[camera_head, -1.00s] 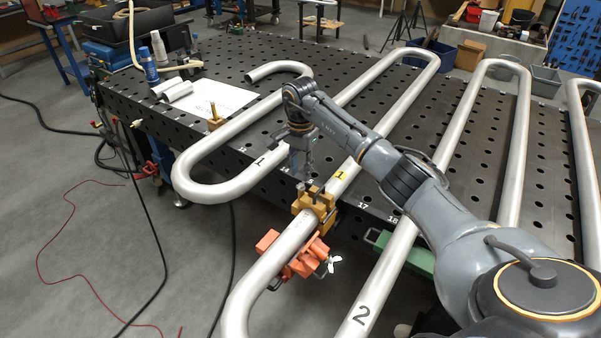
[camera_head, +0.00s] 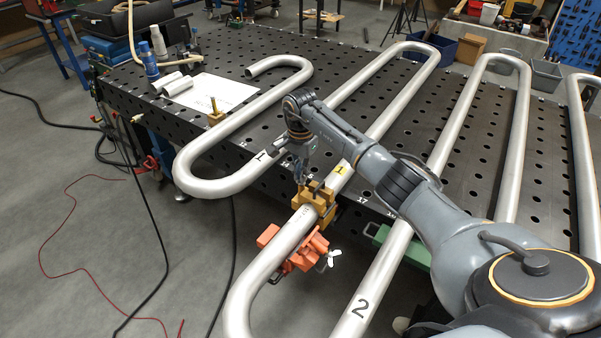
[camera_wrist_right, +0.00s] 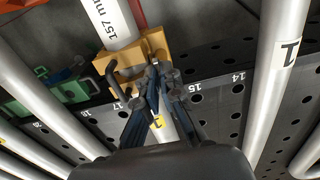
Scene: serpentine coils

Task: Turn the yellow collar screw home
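A dark bent handle (camera_wrist_right: 111,80) stands out of one side of the collar. My right gripper (camera_head: 302,182) is over the collar's far-left part, pointing down. In the wrist view its narrow fingertips (camera_wrist_right: 163,76) are close together at the collar's other side. The collar screw is mostly hidden by the fingertips, so I cannot tell whether they grip it. My left gripper is not in view.
An orange clamp (camera_head: 292,248) with a pale wing nut hangs on the tube below the collar. A green clamp (camera_head: 402,246) is at the table edge to the right. Coil 1 (camera_head: 228,186) runs to the left. A smaller yellow block (camera_head: 215,117) stands behind coil 1.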

